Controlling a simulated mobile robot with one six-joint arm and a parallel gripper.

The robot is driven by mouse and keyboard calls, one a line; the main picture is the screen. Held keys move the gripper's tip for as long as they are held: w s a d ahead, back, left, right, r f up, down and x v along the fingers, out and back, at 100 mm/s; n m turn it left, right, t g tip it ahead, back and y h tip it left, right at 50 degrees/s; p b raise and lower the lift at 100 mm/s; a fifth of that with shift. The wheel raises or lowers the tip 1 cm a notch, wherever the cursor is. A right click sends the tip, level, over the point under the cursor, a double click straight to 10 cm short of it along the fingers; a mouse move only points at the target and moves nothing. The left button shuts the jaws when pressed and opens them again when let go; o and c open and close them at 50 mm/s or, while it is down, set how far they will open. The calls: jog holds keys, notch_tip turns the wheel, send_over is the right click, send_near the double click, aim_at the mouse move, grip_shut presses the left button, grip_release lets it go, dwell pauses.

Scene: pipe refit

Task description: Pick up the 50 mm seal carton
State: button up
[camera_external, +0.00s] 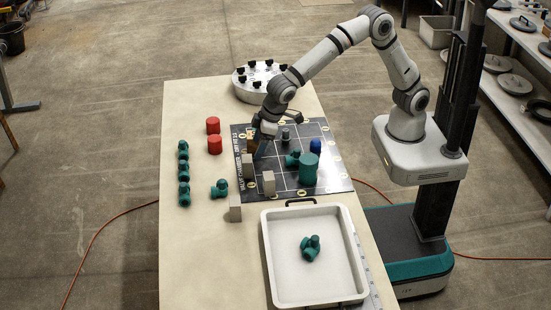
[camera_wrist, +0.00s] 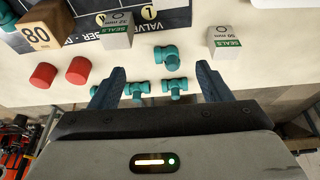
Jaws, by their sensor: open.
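The 50 mm seal carton (camera_wrist: 224,42), a small grey-white box with a green SEALS label, stands on the bare table in the wrist view, right of my right fingertip. In the external view it appears to be the grey box (camera_external: 235,208) between the board and the tray. A similar 32 mm carton (camera_wrist: 117,32) stands at the board's edge. In the external view my gripper (camera_external: 259,152) hangs above the board's left part.
A teal valve (camera_wrist: 168,57) stands left of the 50 mm carton, with several teal fittings (camera_external: 184,172) beyond. Two red cylinders (camera_external: 214,145), a brown 80 block (camera_wrist: 40,30), the dark board (camera_external: 330,182) and a white tray (camera_external: 345,232) are nearby. Another grey box (camera_external: 268,184) stands on the board.

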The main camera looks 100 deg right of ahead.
send_near(235, 207)
jog(key=d+f, duration=0.3)
jog(key=f, duration=0.2)
jog(key=shift+t, duration=0.3)
jog(key=p+x, duration=0.2)
jog(key=x, duration=0.5)
jog(key=shift+w+a+f, duration=0.15)
jog(key=shift+w+f, duration=0.15)
jog(key=c, duration=1.1)
